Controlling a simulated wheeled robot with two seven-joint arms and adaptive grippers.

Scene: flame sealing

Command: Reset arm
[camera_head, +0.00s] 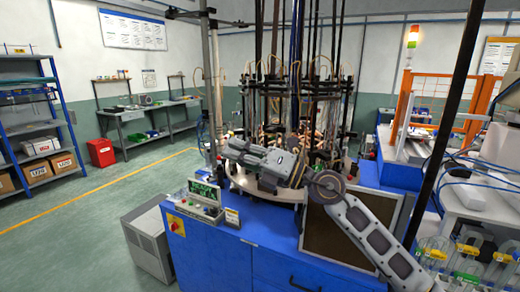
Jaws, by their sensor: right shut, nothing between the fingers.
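My right arm comes in from the lower right. Its gripper (229,148) points left and is shut and empty, in front of the round machine (262,192) on the blue cabinet. The gripper end is small and dark, so its fingers show poorly. It is above and to the right of the green-lit control box (205,193). My left arm and gripper are not in view.
The blue cabinet (215,250) carries the machine with its ring of burners and hoses (300,85). A dark upright pole (445,140) stands at the right. Glass tubes (465,255) stand in a rack at the lower right.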

